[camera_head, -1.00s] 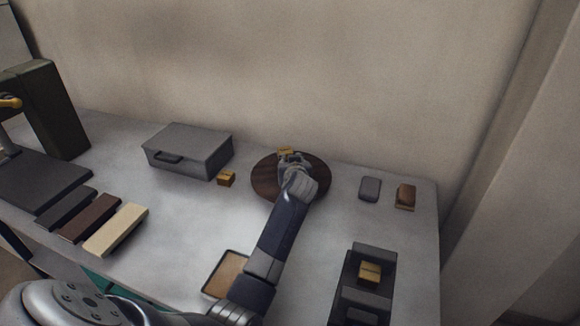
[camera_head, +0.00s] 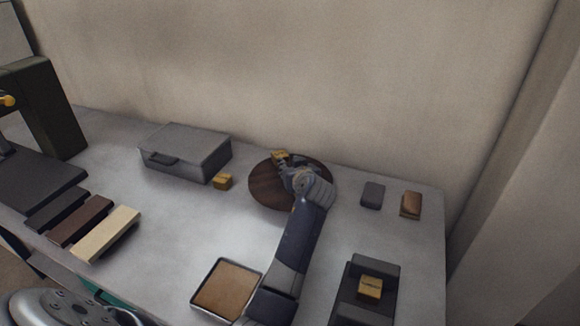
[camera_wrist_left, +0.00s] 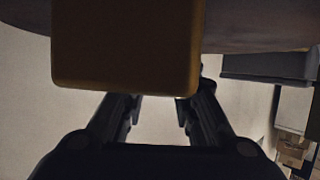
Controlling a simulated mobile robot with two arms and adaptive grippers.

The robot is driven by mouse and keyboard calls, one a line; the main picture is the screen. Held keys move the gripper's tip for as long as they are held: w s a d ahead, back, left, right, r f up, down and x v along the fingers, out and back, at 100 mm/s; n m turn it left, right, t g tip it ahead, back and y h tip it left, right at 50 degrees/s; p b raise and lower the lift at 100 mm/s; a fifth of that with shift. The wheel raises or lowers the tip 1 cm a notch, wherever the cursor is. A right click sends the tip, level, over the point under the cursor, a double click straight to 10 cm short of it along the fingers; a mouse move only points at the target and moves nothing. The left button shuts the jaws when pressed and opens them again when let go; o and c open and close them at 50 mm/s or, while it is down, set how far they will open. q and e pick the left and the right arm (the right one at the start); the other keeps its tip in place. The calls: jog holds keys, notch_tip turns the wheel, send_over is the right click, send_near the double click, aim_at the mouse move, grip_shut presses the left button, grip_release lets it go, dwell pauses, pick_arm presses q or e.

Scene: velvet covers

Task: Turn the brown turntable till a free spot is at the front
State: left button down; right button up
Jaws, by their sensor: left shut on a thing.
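The brown turntable (camera_head: 264,188) lies on the grey table, near the wall. A small yellow box (camera_head: 280,156) is at its back rim, left of centre. My left gripper (camera_head: 286,167) reaches over the turntable from the front and is shut on this box. In the left wrist view the yellow box (camera_wrist_left: 125,45) looms large, with my fingers (camera_wrist_left: 158,112) just below it and partly hidden. The turntable's dark edge (camera_wrist_left: 255,28) shows behind it. The front and left of the turntable look bare; my arm covers part of its right side. My right gripper is not in view.
A grey case (camera_head: 187,150) and another yellow box (camera_head: 222,182) stand left of the turntable. A grey block (camera_head: 372,195) and a brown block (camera_head: 411,204) lie to its right. A cork-coloured tray (camera_head: 228,290) and a dark holder with a yellow box (camera_head: 370,287) are in front.

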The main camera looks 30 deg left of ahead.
aim_at(290, 164)
pick_arm(q)
jog(key=shift+r, duration=0.1)
jog(key=c, duration=1.2)
grip_release()
jog(key=shift+c, duration=0.2)
notch_tip(290, 164, up, 10)
jog(key=shift+f, duration=0.1)
